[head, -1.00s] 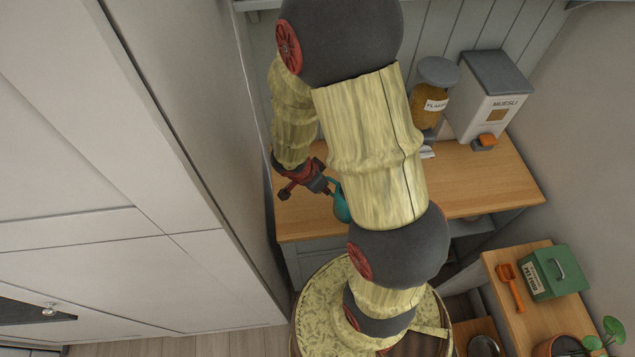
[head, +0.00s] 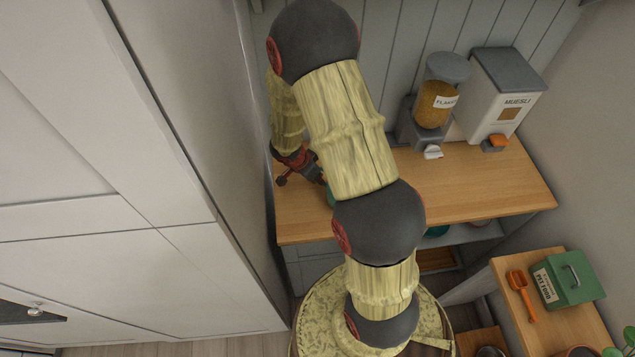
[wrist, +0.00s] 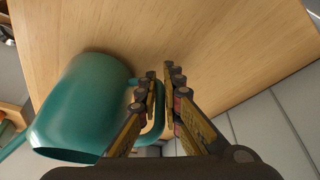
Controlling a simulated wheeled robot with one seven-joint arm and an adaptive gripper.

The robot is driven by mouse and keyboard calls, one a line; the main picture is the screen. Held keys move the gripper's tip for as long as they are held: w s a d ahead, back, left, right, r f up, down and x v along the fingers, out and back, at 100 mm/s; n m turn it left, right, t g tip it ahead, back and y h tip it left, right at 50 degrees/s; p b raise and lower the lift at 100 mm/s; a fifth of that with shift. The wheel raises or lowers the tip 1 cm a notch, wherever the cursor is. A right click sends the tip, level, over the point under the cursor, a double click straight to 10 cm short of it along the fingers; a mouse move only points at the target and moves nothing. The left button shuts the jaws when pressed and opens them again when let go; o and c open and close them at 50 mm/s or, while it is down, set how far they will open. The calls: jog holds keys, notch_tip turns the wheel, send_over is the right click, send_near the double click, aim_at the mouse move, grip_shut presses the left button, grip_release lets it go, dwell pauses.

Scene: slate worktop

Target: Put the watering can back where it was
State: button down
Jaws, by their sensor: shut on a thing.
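The watering can (wrist: 82,105) is teal and fills the left half of the wrist view, with its spout reaching to the lower left. My gripper (wrist: 160,82) is shut on the can's handle, with the handle loop between the fingers. In the head view, my gripper (head: 319,176) is over the left part of the wooden worktop (head: 470,185). Only a sliver of the watering can (head: 330,197) shows there; my arm hides the rest. I cannot tell whether the can touches the worktop.
A flakes dispenser (head: 437,103) and a muesli box (head: 503,95) stand at the back right of the worktop. A tall pale cabinet (head: 190,150) borders the left side. A lower shelf at right holds a green pet food box (head: 570,279) and an orange scoop (head: 522,294).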

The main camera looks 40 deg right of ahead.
jog(key=shift+f, duration=0.6)
jog(key=shift+r, duration=0.1)
jog(key=c, duration=2.1)
grip_release()
jog(key=shift+o, duration=0.7)
jog(key=p+v, duration=0.5)
jog(key=v, duration=0.7)
jog(key=shift+r, duration=0.1)
